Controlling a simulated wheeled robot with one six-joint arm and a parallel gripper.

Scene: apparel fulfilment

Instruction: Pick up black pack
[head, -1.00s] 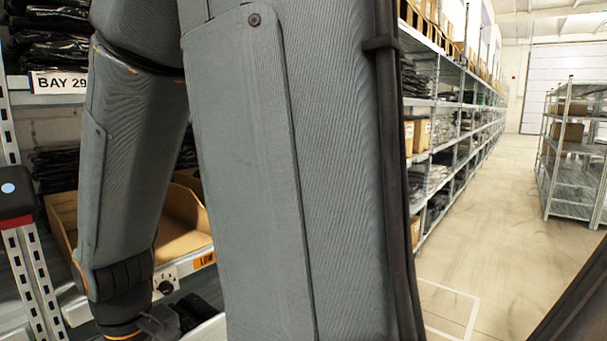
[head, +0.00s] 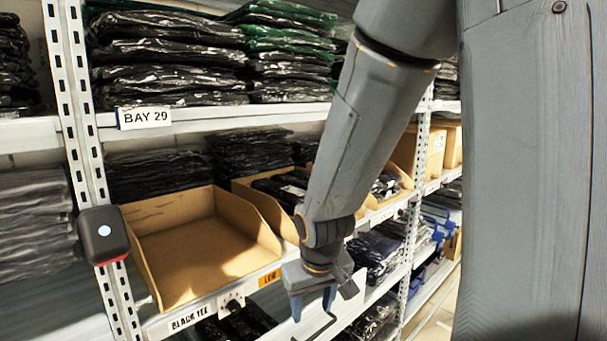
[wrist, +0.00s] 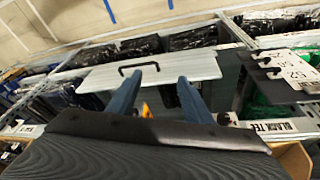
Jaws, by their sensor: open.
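Black packs in clear, shiny wrap lie in several stacks in the head view: on the upper shelf (head: 165,60), behind the bins on the lower shelf (head: 158,175) and (head: 250,152), and loose in a cardboard bin (head: 245,190). Which one is meant, I cannot tell. The cardboard bin labelled BLACK TEE (head: 205,250) is empty. My gripper (head: 312,302) points down in front of the shelf, right of that bin's front edge. In the wrist view its two blue-grey fingers (wrist: 158,88) are apart with no pack between them.
A pale panel with a black handle (wrist: 150,72) lies beyond my fingers. A shelf upright (head: 85,130) carries a dark box with a pale blue light (head: 103,234). A BAY 29 label (head: 145,117) hangs on the upper shelf edge. More bins and packs continue to the right.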

